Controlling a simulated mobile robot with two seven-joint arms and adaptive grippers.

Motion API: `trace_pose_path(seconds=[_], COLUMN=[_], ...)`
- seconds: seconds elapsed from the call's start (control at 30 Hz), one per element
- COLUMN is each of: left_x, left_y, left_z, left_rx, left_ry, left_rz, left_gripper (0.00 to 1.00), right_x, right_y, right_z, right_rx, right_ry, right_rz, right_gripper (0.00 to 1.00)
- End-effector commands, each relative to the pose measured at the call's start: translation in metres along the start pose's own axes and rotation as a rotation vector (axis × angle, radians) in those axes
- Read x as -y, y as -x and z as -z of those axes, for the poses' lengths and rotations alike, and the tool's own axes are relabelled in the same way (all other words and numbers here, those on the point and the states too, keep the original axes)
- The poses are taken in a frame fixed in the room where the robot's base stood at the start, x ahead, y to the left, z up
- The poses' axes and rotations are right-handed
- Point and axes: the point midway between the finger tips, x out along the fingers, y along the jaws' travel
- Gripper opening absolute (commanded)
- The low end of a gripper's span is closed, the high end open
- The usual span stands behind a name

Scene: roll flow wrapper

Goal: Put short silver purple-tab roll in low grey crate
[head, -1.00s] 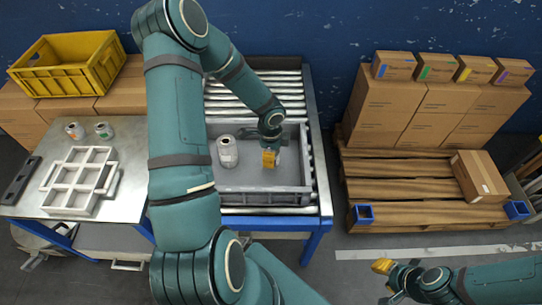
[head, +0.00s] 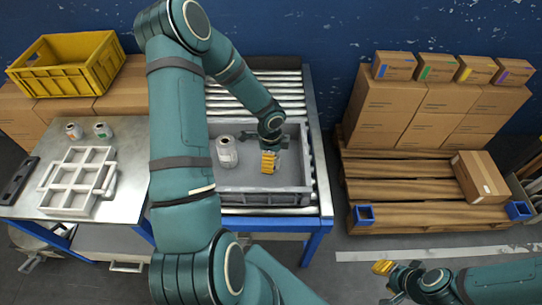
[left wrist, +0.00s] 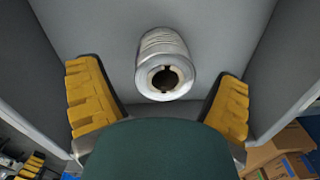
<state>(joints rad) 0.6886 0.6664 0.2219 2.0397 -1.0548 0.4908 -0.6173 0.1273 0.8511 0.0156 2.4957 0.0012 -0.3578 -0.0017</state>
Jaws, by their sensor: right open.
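A short silver-white roll (head: 226,152) stands upright inside the low grey crate (head: 262,199), in its left part. In the left wrist view the roll (left wrist: 166,62) shows its dark core hole, beyond the fingers and apart from them. No purple tab can be made out on it. My left gripper (head: 268,161) is inside or just over the crate, to the right of the roll. In the left wrist view its yellow-padded fingers (left wrist: 158,100) are spread wide with nothing between them. My right gripper (head: 384,268) is open and empty at the lower right, away from the crate.
The crate sits on a roller conveyor (head: 258,88). On the left, a metal table (head: 125,160) holds two small rolls (head: 74,131) and (head: 103,130), and a pale divided tray (head: 77,181). A yellow crate (head: 66,64) stands behind. A pallet (head: 400,190) with boxes is at right.

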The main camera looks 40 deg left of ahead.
Motion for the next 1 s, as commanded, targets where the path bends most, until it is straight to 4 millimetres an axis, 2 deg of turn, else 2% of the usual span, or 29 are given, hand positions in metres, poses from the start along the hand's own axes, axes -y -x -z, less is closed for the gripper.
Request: trace_pose_path(seconds=[0.27,0.43,0.8,1.0], left_x=[0.000,0.000,0.001,0.001], left_y=[0.002,0.016,0.095,0.123], left_z=[0.000,0.000,0.000,0.000], left_rx=[0.000,0.000,0.001,0.001], left_ry=[0.000,0.000,0.001,0.000], left_rz=[0.000,0.001,0.003,0.002], left_gripper=[0.91,0.91,0.91,0.91], right_x=[0.001,0.005,0.014,0.017], right_y=[0.002,0.013,0.038,0.045], right_z=[0.000,-0.001,-0.003,-0.004], right_rx=[0.001,0.005,0.018,0.023], right_ry=[0.000,-0.001,-0.003,-0.003], right_rz=[0.000,0.000,0.001,0.001], right_gripper=[0.36,0.36,0.36,0.36])
